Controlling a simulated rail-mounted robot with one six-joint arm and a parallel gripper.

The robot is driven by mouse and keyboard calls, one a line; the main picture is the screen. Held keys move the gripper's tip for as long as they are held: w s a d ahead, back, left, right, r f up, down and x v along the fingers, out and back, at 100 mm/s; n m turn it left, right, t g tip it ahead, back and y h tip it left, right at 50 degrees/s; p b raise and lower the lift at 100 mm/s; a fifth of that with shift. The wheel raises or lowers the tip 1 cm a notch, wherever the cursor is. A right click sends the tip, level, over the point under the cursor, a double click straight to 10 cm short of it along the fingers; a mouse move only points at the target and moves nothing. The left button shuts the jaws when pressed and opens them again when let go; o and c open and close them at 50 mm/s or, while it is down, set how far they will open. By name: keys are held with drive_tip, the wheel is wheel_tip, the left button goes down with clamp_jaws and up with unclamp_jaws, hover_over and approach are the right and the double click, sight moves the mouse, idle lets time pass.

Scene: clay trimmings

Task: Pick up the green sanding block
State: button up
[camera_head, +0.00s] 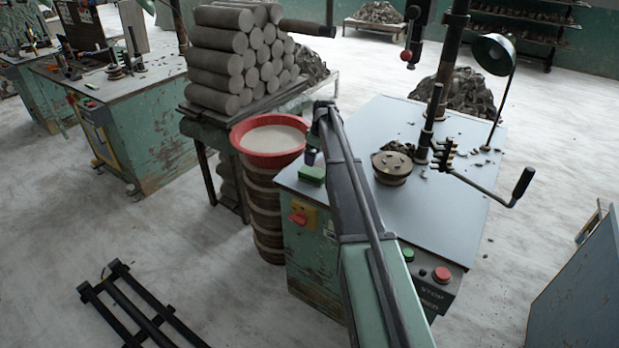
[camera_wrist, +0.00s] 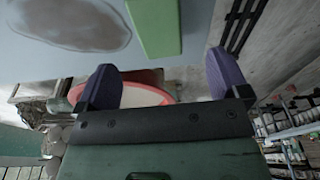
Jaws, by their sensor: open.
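The green sanding block (camera_head: 312,174) lies on the near left corner of the grey worktable in the head view. In the wrist view the block (camera_wrist: 155,24) shows at the top, partly cut off by the frame edge, a little beyond my fingertips. My gripper (camera_wrist: 163,72) has its two purple fingers spread wide with nothing between them. In the head view my gripper (camera_head: 312,156) is mostly hidden behind my arm, close beside the block. I cannot tell the exact height of the fingers over the table.
The worktable (camera_head: 395,125) carries a round turntable (camera_head: 392,168), a post with a crank handle and scattered trimmings. A red basin (camera_head: 268,140) of pale liquid stands just left of the table. Stacked clay cylinders (camera_head: 240,55) rise behind it. A dark patch (camera_wrist: 70,24) marks the tabletop.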

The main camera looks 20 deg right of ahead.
sight(313, 171)
drive_tip(key=f+b, duration=0.2)
drive_tip(key=f, duration=0.1)
drive_tip(key=w+f+b, duration=0.1)
drive_tip(key=f+b, duration=0.5)
drive_tip(key=shift+w+a+f, duration=0.25)
drive_tip(key=shift+a+f, duration=0.1)
drive_tip(key=shift+f, duration=0.05)
drive_tip(key=shift+r, duration=0.2)
drive_tip(key=shift+c, duration=0.2)
drive_tip(key=c, duration=1)
drive_tip(key=shift+r, duration=0.15)
drive_tip(key=shift+c, duration=0.2)
wheel_tip(313, 171, up, 20)
drive_tip(key=p, duration=2)
